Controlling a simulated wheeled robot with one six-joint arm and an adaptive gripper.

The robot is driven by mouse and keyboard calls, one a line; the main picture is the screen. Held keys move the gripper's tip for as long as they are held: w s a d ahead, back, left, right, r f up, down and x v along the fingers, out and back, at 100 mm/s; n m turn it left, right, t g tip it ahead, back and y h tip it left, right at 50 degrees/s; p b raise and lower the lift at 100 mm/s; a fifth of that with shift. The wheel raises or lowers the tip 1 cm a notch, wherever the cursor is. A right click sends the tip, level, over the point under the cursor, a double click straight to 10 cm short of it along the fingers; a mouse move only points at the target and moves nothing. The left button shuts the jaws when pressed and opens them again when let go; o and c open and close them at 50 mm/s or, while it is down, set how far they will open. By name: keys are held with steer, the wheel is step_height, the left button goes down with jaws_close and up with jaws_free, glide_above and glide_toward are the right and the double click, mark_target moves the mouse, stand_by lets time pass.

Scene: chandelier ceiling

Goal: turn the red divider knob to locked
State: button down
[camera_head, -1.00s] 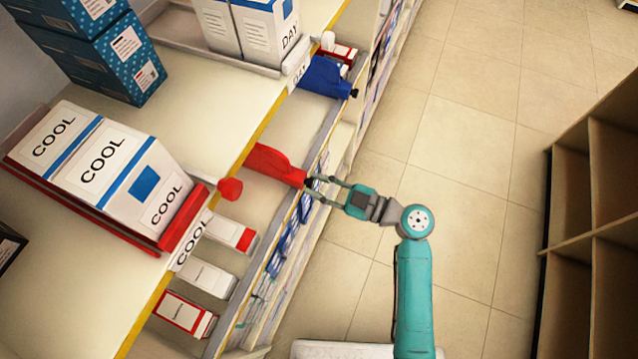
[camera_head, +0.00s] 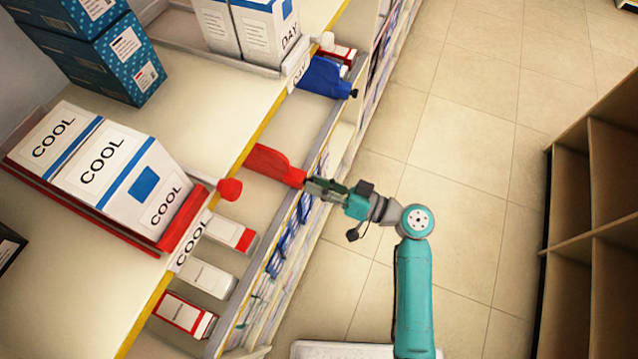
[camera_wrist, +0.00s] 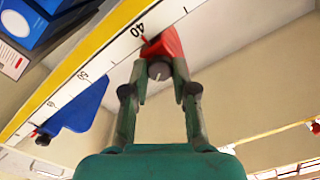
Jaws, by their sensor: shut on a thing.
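The red divider (camera_head: 272,164) juts out from the yellow-edged shelf in the head view; its red body also shows at the top of the wrist view (camera_wrist: 170,45). Its knob (camera_wrist: 159,69) is a dark grey round piece with a short pale line, which runs nearly up and down in the wrist view. My gripper (camera_head: 308,185) is at the divider's outer end, with its fingers shut on the knob, one on each side in the wrist view (camera_wrist: 160,84). In the head view my fingers mostly hide the knob. No locked marking can be read.
A blue divider (camera_head: 325,77) with a dark knob sits farther along the shelf edge. COOL boxes (camera_head: 100,165) stand in a red tray, with a red ball-shaped end (camera_head: 230,189) nearby. Brown shelving (camera_head: 600,190) stands at right; the tiled floor (camera_head: 460,140) between is clear.

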steer(key=m, duration=0.6)
steer(key=shift+m, duration=0.3)
stand_by(0.4)
steer(key=c, duration=0.9)
jaws_free()
steer(key=v, duration=1.2)
steer(key=shift+f, duration=0.1)
